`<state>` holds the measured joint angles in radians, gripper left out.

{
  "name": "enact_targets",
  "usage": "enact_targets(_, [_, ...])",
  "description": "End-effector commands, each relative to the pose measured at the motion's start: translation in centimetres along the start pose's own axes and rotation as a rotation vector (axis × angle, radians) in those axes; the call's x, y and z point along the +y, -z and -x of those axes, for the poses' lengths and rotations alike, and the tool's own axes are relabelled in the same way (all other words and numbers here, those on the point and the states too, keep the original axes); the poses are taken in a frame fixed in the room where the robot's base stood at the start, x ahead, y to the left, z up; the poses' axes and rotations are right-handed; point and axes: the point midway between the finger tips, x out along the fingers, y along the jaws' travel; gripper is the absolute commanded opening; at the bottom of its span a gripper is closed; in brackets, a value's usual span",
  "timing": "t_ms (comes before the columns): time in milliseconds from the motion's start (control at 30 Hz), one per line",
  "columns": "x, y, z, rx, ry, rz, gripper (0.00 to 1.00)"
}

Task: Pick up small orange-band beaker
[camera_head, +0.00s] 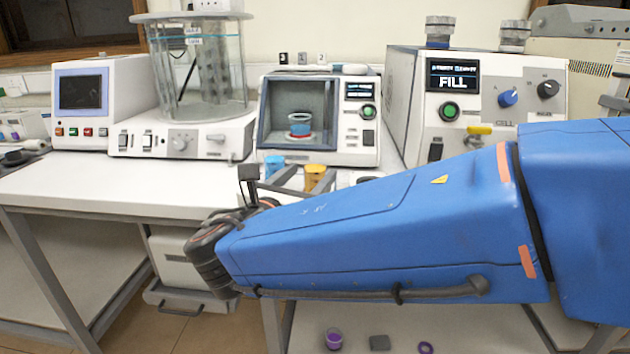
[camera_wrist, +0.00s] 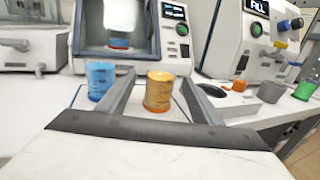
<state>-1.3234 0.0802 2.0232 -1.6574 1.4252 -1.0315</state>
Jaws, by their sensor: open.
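A small orange-yellow beaker (camera_head: 314,177) stands upright on the white bench in front of the chamber machine; I take it for the orange-band beaker. In the wrist view this orange-yellow beaker (camera_wrist: 159,93) sits between the fingers, with gaps on both sides. My gripper (camera_wrist: 157,80) is open and empty, one finger to each side of it. In the head view my gripper (camera_head: 304,174) reaches toward it, and my blue arm hides part of the bench. A blue beaker (camera_wrist: 101,81) stands just outside the left finger; it also shows in the head view (camera_head: 274,164).
The chamber machine (camera_head: 352,145) stands close behind, with a red-and-blue beaker (camera_head: 299,125) inside. In the wrist view an orange piece (camera_wrist: 239,86), a grey cup (camera_wrist: 271,91) and a green cup (camera_wrist: 304,90) stand to the right. The bench (camera_head: 90,185) is clear at left.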

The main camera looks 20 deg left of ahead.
Motion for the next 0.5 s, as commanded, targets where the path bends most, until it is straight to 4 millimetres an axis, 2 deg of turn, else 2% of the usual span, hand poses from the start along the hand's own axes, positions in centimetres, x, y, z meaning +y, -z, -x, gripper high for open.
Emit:
enact_targets(200, [-0.2, 0.1, -2.9, 0.000, 0.002, 0.000, 0.59])
enact_targets(467, [-0.1, 0.1, -3.3, 0.000, 0.000, 0.001, 0.59])
enact_targets(500, [-0.1, 0.1, -3.3, 0.000, 0.000, 0.000, 0.57])
